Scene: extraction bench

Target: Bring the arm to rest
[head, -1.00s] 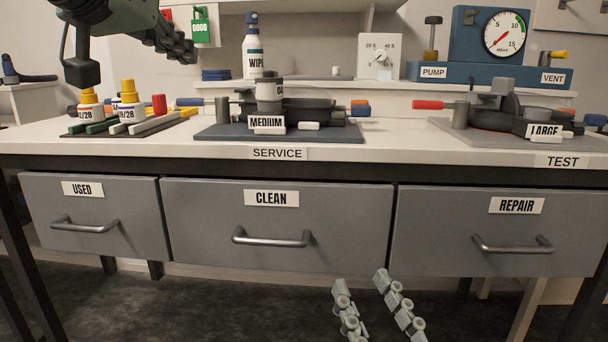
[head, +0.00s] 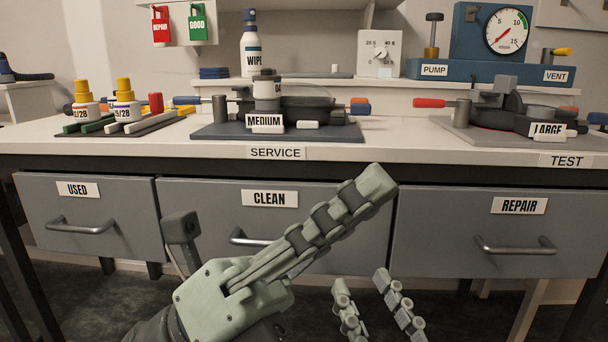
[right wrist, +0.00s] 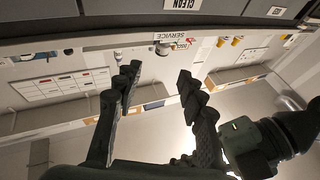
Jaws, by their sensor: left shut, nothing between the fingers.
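My left gripper (head: 376,186) is in front of the drawers in the head view, its fingers closed together and pointing up and to the right. It holds nothing and covers part of the CLEAN drawer (head: 345,196) and its handle. My right gripper (head: 361,281) is low at the bottom edge of the head view, with its two fingers apart and nothing between them. In the right wrist view, its fingers (right wrist: 158,72) are also spread and empty.
The bench top (head: 190,150) carries the MEDIUM vessel (head: 266,121), the LARGE vessel (head: 547,129) and yellow-capped bottles (head: 124,103). The USED drawer (head: 105,205) and REPAIR drawer (head: 520,230) are shut. Open floor lies below the drawers.

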